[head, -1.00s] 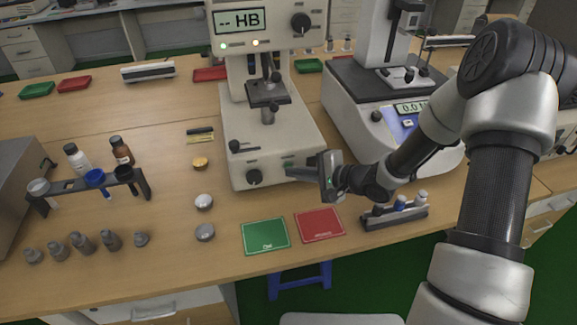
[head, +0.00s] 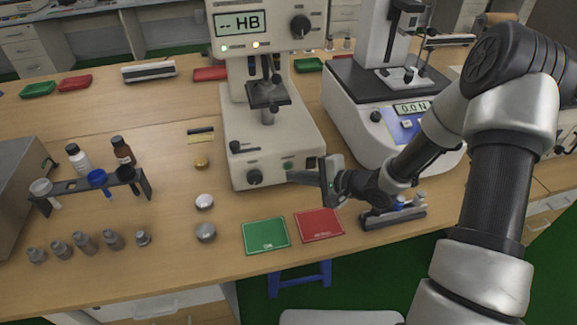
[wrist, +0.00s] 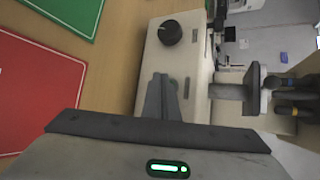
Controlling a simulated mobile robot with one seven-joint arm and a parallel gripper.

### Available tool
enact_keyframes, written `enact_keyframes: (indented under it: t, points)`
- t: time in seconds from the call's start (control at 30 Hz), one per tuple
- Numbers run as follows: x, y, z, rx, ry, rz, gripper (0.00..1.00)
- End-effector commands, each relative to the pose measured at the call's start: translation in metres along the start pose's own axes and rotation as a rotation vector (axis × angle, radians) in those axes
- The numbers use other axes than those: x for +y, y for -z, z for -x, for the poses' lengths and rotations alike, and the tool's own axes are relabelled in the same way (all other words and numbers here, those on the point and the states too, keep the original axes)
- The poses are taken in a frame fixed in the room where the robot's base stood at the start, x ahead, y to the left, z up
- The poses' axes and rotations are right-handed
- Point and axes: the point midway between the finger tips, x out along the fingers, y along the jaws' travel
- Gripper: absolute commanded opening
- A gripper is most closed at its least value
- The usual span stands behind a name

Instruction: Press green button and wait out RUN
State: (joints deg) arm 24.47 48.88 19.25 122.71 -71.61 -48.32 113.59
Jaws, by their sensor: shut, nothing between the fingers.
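The hardness tester (head: 268,137) stands on the bench, its screen (head: 238,22) reading "-- HB" with a green and an amber light lit below. In the wrist view the shut fingers (wrist: 161,82) point at the base front (wrist: 187,60), and the button is not visible there.
A green mat (head: 265,236) and a red mat (head: 319,225) lie in front. A force tester (head: 365,125) stands right, with a small rack (head: 393,217) below my forearm.

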Motion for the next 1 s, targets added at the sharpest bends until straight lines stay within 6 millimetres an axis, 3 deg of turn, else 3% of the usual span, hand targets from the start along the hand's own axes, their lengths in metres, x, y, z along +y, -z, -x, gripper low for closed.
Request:
enact_keyframes:
  t: [0.17,0.63,1.0]
  points:
    - [0.001,-0.001,0.002,0.000,0.000,-0.001,0.00]
    - [0.022,-0.023,0.032,0.000,-0.001,-0.002,0.00]
    - [0.026,-0.025,0.035,0.000,0.000,0.000,0.00]
